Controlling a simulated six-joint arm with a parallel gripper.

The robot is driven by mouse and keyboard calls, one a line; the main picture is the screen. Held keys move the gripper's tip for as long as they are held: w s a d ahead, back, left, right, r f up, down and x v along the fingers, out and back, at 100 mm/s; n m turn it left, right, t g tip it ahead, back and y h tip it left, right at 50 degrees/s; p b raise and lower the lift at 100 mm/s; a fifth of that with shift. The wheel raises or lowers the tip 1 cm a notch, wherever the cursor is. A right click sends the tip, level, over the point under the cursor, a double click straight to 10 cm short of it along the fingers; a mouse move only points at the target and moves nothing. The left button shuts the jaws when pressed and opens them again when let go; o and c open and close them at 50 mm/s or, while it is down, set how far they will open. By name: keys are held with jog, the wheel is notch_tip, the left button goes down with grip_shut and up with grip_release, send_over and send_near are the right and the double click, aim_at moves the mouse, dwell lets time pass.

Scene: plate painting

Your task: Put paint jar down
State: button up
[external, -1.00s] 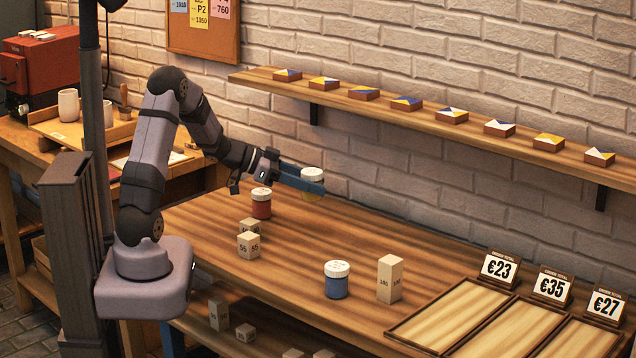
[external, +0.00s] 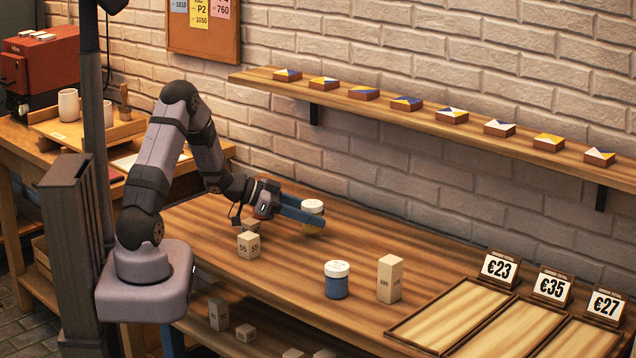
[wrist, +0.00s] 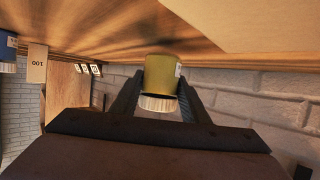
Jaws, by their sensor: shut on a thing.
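My gripper (external: 302,212) is shut on a yellow paint jar with a white lid (external: 313,208). The jar is upright, at or just above the table top; I cannot tell whether its base touches the wood. In the wrist view the yellow jar (wrist: 160,76) sits between the two dark fingers, lid toward the camera's lower side. In the external view the fingers cover part of the jar's body. A blue jar with a white lid (external: 337,281) stands on the table (external: 300,262) nearer the front. The red jar is hidden behind my arm.
A block marked 100 (external: 390,278) stands right of the blue jar. Small blocks marked 55 (external: 248,245) stand left of it. Framed trays (external: 470,311) with price signs fill the right end. A wall shelf (external: 380,107) holds several tiles. The table behind the blue jar is clear.

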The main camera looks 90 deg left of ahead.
jog(key=shift+f, duration=0.8)
jog(key=shift+f, duration=0.1)
jog(key=o, duration=1.1)
jog(key=shift+o, duration=0.2)
jog(key=shift+s+r, duration=0.3)
jog(key=shift+s, duration=0.2)
jog(key=v, duration=1.1)
